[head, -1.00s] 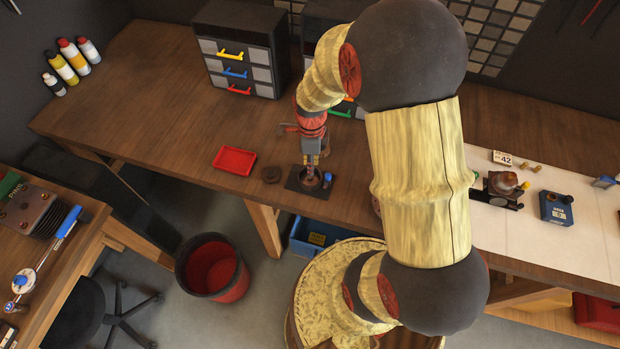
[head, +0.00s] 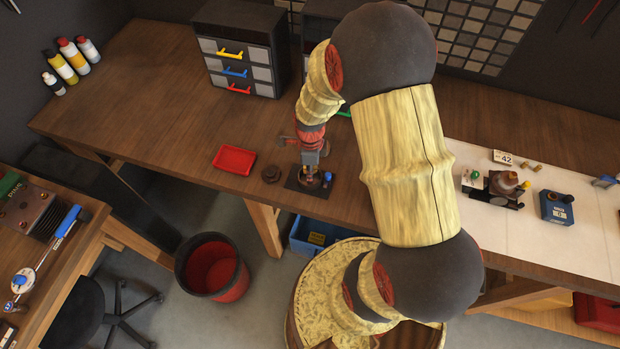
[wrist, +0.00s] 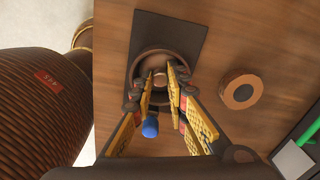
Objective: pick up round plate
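A dark brown round plate-like piece (wrist: 134,72) with a raised rim and a small centre knob lies on a black rectangular base in the wrist view. It is mostly hidden by my gripper in the head view. My gripper (wrist: 161,74) is directly above it, pointing down, with its yellow-padded fingers apart on either side of the knob. I cannot tell whether the fingertips touch it.
The black base (wrist: 168,32) lies on the wooden bench. A blue knob (wrist: 150,127) stands close beside the fingers. A red tray (head: 234,160) lies to the left, and a drawer cabinet (head: 240,50) stands behind.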

